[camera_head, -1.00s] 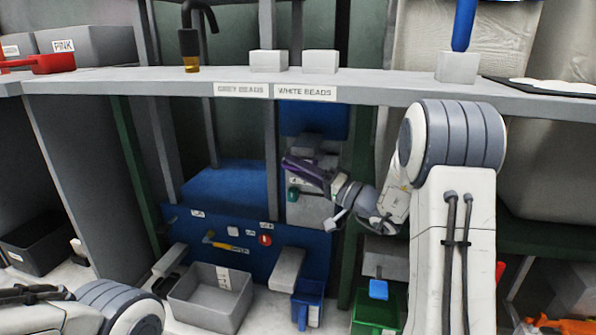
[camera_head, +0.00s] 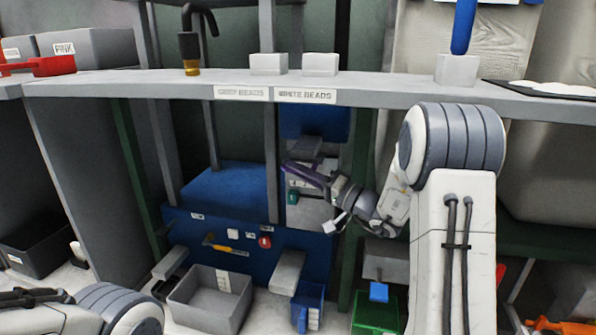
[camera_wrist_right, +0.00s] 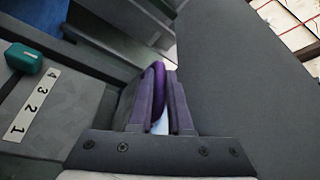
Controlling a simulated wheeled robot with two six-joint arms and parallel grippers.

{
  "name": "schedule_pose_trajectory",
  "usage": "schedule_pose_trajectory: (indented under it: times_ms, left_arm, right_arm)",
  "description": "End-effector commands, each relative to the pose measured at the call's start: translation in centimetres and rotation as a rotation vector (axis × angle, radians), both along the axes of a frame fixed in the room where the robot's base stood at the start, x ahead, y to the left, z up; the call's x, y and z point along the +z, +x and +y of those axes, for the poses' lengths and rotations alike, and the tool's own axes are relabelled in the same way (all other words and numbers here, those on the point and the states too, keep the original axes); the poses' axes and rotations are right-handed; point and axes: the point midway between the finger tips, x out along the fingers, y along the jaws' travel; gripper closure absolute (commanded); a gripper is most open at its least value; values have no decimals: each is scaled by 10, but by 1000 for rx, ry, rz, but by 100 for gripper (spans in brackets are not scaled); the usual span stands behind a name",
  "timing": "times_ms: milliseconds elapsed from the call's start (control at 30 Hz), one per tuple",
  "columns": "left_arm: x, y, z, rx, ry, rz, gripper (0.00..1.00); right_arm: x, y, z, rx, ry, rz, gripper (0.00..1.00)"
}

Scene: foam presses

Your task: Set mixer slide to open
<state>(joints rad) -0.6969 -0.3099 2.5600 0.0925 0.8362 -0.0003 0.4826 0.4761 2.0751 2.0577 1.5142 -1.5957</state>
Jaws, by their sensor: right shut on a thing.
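My right gripper (camera_head: 291,168) reaches into the machine below the shelf, in front of the grey panel. In the right wrist view, its fingers (camera_wrist_right: 158,88) are shut on a purple handle (camera_wrist_right: 158,80). The handle is a rounded bar, partly hidden between the fingers. I cannot tell from a label whether it is the mixer slide. A teal knob (camera_wrist_right: 24,57) sits beside a strip numbered 1 to 4 (camera_wrist_right: 36,104), left of the fingers and apart from them. The knob also shows in the head view (camera_head: 293,198). My left gripper is out of view.
The shelf (camera_head: 180,86) with bead labels runs above my right gripper. A dark wall (camera_wrist_right: 225,90) stands close to the right of the fingers. A blue panel (camera_head: 290,245) with a red knob (camera_head: 265,241), a grey bin (camera_head: 200,312) and a blue bin (camera_head: 309,290) are lower down.

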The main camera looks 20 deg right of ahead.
Motion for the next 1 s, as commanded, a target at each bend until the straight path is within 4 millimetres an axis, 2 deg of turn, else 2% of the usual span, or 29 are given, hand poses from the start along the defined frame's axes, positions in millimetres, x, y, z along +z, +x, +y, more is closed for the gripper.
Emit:
schedule_pose_trajectory:
  times_ms: [833,1000]
  left_arm:
    - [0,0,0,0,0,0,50]
    - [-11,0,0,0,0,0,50]
  right_arm:
    - [0,0,1,2,0,0,100]
    - [-2,-12,10,3,-2,-2,100]
